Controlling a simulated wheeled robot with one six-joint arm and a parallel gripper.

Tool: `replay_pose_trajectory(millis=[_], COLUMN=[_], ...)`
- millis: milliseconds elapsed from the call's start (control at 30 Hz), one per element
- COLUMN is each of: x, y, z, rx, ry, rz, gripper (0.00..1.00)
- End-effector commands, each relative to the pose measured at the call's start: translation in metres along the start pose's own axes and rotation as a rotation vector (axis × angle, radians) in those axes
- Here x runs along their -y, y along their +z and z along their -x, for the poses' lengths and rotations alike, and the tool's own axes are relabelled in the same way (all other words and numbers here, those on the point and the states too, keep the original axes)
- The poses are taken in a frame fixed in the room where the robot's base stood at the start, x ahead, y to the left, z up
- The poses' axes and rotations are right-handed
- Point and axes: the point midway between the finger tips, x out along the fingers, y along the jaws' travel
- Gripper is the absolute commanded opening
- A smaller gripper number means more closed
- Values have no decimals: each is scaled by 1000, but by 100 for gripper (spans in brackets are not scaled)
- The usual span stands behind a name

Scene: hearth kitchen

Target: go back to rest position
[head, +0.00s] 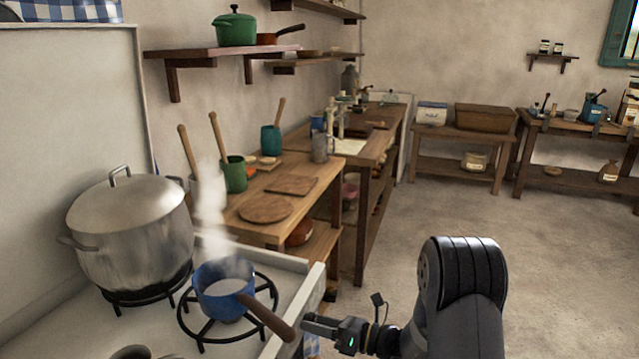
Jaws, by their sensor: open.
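My gripper (312,327) is low in the middle of the head view, its jaws open. It is stretched out to the left from my dark arm. Its fingertips are close to the end of the brown wooden handle of a small blue saucepan (222,292). I cannot tell whether they touch the handle. The saucepan stands upright on the front burner, holds a pale liquid and gives off steam. I see nothing held in the jaws.
A large lidded steel pot (133,228) stands on the burner behind the saucepan. The stove's raised right edge (308,297) is just beside my gripper. A wooden counter (330,178) with boards and utensil pots lies beyond. Open floor (440,205) lies to the right.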

Motion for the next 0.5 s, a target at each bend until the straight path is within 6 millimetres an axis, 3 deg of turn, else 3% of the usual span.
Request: replay_pose_trajectory(millis=[500], x=[3], y=[-4], z=[0], rx=[0], ry=[1], rz=[401], gripper=[57])
